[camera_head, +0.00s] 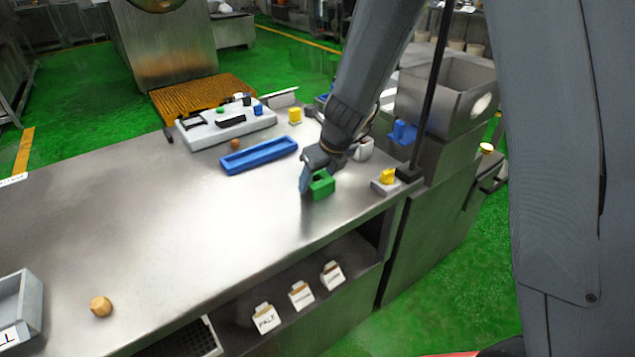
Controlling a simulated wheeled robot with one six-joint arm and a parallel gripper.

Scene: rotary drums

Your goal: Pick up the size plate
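My gripper (314,178) reaches down from the upper right to the steel table, near its right front edge. It is at a small green block-like piece (323,187) with a notch or opening in it. No piece is readable as a size plate. Three white labelled plates, a left one (265,319), a middle one (301,295) and a right one (333,275), stand on the shelf below the tabletop; the left reads "PALE".
A blue tray (259,156) and a grey-white panel with coloured knobs (225,127) lie behind. A yellow knob on a base (387,179) is to the right. A wooden piece (101,306) and a grey bin (33,303) are at left. The table's middle is clear.

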